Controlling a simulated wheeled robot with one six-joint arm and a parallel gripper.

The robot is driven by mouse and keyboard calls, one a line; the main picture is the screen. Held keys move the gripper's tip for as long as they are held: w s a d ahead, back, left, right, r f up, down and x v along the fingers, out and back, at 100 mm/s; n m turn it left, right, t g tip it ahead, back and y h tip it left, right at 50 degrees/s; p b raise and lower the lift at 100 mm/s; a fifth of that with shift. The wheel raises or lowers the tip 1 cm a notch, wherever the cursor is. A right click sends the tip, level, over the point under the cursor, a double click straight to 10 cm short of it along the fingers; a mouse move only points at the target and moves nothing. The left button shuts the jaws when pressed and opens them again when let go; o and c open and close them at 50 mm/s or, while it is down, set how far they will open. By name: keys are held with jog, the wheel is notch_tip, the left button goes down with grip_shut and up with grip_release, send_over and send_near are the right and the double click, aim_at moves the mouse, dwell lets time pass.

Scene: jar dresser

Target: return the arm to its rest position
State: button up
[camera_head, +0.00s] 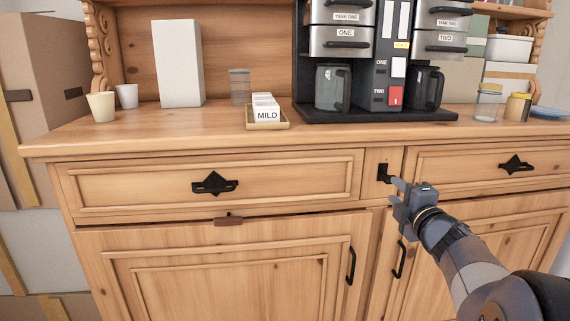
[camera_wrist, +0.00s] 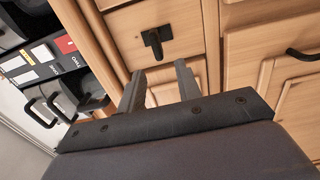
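My gripper (camera_head: 397,192) is in front of the wooden dresser (camera_head: 190,135), close to a small black pull (camera_head: 383,174) on the narrow panel between the two drawers. My arm reaches in from the lower right corner. In the wrist view my gripper's two fingers (camera_wrist: 160,86) stand apart with nothing between them. The black pull (camera_wrist: 154,40) shows beyond the fingertips there, with a gap between.
The left drawer (camera_head: 130,185), right drawer (camera_head: 450,170) and lower doors (camera_head: 220,270) look shut. A coffee machine (camera_head: 380,80), a box of MILD packets (camera_head: 266,108), a white box (camera_head: 178,62), cups (camera_head: 101,107) and jars (camera_head: 487,103) stand on top. Cardboard boxes (camera_head: 40,60) are at left.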

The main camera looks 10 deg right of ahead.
aim_at(387, 183)
jog(key=w, duration=0.7)
jog(key=shift+w+a+b, duration=0.15)
jog(key=shift+b, duration=0.25)
